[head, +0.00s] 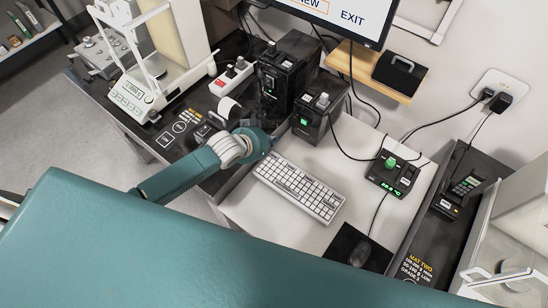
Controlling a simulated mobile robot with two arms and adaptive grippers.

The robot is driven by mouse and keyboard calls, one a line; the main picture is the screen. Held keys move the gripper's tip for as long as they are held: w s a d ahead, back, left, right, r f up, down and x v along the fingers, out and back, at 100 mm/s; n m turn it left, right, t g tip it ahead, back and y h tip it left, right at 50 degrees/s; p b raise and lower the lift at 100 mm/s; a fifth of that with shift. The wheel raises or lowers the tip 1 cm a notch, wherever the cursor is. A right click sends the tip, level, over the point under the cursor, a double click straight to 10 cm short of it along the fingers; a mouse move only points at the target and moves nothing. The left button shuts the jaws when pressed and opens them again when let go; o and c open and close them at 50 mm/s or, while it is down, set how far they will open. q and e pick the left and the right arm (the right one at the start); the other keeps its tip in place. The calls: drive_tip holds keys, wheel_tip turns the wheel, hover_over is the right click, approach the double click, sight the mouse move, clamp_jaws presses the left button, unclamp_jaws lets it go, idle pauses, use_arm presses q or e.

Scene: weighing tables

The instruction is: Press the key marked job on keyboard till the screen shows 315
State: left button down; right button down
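A white keyboard (299,188) lies on the light tabletop in the middle, its key labels too small to read. A monitor (340,12) at the top is cut by the frame; only part of a boxed word and "EXIT" show. A small black box (392,175) with a green knob and a green lit display stands right of the keyboard; its digits are too small to read. My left arm reaches in from the left, and its gripper (273,135) is at the keyboard's upper left, mostly hidden by the wrist; its fingers are not clear. My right gripper is not in view.
Black devices (288,70) stand behind the keyboard. A glass-sided balance (150,75) is at upper left, a power strip (231,77) beside it. A mouse (361,251) lies on a dark pad. A handset (460,192) is at right.

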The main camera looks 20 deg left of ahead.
use_arm(q)
drive_tip(key=b, duration=0.5)
hover_over(272, 158)
wheel_tip(272, 158, down, 6)
drive_tip(key=shift+a+f, duration=0.1)
drive_tip(key=shift+f, duration=0.4)
idle(0.7)
drive_tip(key=shift+f, duration=0.35)
drive_tip(key=shift+f+b, duration=0.35)
drive_tip(key=shift+f, duration=0.05)
idle(0.5)
drive_tip(key=shift+r, duration=0.1)
drive_tip(key=shift+r+p, duration=0.7)
drive_tip(key=shift+p, duration=0.2)
